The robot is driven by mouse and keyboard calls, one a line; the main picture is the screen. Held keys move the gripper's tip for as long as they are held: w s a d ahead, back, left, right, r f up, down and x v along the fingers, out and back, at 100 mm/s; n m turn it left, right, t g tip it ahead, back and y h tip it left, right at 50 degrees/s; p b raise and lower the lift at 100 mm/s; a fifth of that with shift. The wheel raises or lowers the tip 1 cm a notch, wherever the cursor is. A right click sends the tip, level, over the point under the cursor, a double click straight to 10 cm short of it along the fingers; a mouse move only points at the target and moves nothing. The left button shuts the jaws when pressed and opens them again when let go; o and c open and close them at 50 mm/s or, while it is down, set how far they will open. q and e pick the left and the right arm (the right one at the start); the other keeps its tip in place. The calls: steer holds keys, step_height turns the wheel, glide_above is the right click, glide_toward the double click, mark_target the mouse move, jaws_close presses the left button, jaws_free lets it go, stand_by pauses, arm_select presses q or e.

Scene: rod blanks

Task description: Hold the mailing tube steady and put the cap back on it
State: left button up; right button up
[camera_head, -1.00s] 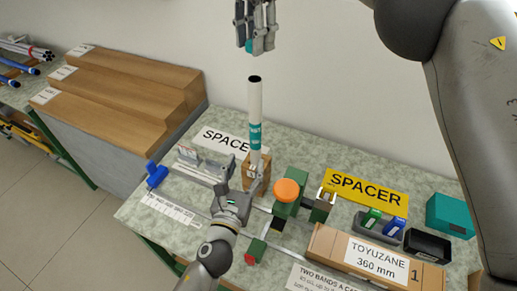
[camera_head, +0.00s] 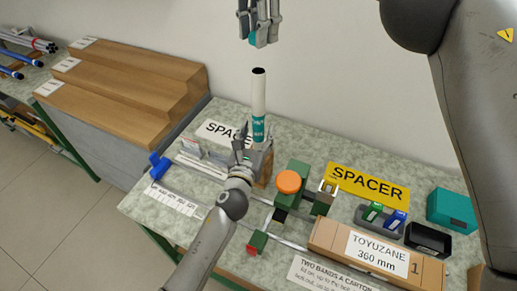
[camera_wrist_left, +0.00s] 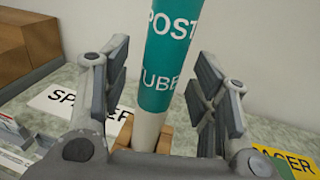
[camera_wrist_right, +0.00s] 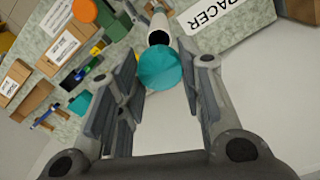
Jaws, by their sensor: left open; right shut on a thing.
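The mailing tube (camera_head: 258,98) is white with a teal label and stands upright in a wooden block (camera_head: 265,176). Its top is open and dark. My left gripper (camera_head: 254,150) is open, with its fingers apart on either side of the tube's lower part. In the left wrist view the tube (camera_wrist_left: 166,75) stands between these fingers, with a gap on each side. My right gripper (camera_head: 262,38) is above the tube, shut on the teal cap (camera_head: 252,40). In the right wrist view the cap (camera_wrist_right: 159,68) is in front of the tube's open end (camera_wrist_right: 159,37), apart from it.
A green fixture with an orange knob (camera_head: 288,182) stands right of the tube. A yellow SPACER sign (camera_head: 368,185), a TOYUZANE carton (camera_head: 325,240), a black box (camera_head: 428,240) and a teal box (camera_head: 452,210) lie farther right. Wooden steps (camera_head: 125,85) stand left.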

arm_select(q)
steer(key=shift+x, duration=0.9)
jaws_close()
